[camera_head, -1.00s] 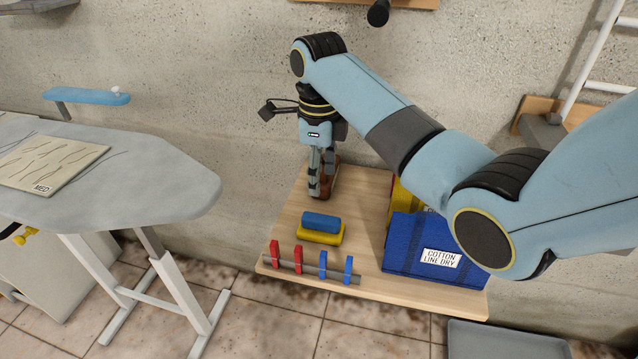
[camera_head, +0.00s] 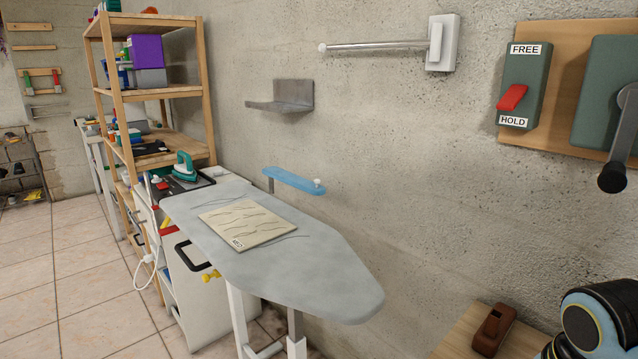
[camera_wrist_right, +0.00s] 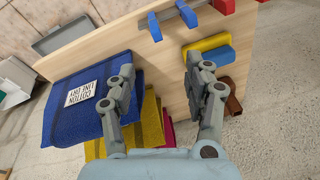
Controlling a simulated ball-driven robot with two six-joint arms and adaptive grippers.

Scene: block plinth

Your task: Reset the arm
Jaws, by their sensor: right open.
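My right gripper (camera_wrist_right: 169,90) is open and empty in the right wrist view, its two fingers apart over the wooden board. A blue block (camera_wrist_right: 219,56) and a yellow block (camera_wrist_right: 204,45) are near the right finger, with a brown object (camera_wrist_right: 233,101) behind. In the head view only part of my right arm shows at the bottom right, next to the brown object (camera_head: 494,328) on the board (camera_head: 455,347). My left gripper is not in view.
An ironing board (camera_head: 330,280) with a marked cloth panel (camera_head: 250,225) stands in the middle of the head view. Wooden shelves (camera_head: 205,90) and a green iron (camera_head: 184,166) are at left. A FREE/HOLD switch (camera_head: 522,88) is on the wall.

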